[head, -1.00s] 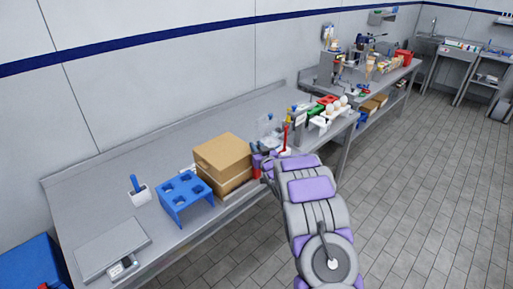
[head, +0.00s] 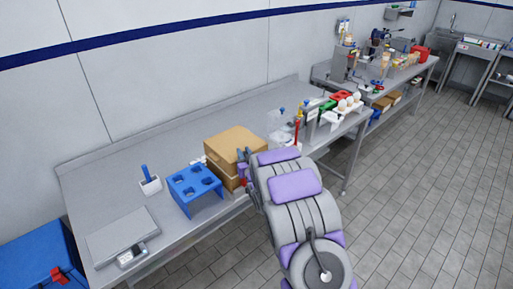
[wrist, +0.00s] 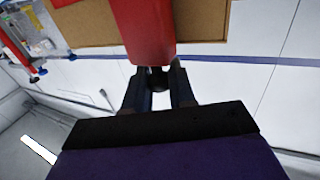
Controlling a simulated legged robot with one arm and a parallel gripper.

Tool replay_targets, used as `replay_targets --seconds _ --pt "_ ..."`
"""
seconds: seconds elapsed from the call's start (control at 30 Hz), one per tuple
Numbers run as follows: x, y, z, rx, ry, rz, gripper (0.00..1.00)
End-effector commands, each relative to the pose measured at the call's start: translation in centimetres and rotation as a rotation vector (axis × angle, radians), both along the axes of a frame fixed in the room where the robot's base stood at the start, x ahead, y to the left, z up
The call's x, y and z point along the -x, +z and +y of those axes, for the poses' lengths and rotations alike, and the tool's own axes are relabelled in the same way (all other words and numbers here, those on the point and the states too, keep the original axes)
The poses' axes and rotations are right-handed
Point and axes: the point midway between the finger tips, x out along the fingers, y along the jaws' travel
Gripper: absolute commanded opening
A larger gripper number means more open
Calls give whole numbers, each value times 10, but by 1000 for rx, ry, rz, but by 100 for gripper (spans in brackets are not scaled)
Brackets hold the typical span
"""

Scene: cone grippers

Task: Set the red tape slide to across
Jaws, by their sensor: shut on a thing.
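My gripper (wrist: 158,85) has its two dark fingers close together in the wrist view. They are shut on a dark round part at the near end of a red piece (wrist: 145,30), which looks like the red tape slide. The red piece fills the top middle, in front of a brown cardboard-like surface (wrist: 88,25). In the head view my gripper (head: 243,168) is at the right front corner of the brown carton (head: 235,140).
A blue rack (head: 195,186), a white holder with a blue handle (head: 150,186) and a flat scale (head: 122,235) stand left of the carton. A red upright tool (head: 296,134) and a white rack with white round items (head: 345,107) stand to its right. The back of the bench is clear.

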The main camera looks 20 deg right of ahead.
Motion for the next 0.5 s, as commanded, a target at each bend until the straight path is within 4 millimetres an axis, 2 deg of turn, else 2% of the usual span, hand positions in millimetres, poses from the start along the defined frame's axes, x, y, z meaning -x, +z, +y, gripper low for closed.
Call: replay_targets --seconds 0.03,0.2,0.5 --pt "2 3 11 0 5 -6 0" --pt "10 1 30 -1 2 -2 0" --pt "13 2 39 0 3 -4 0"
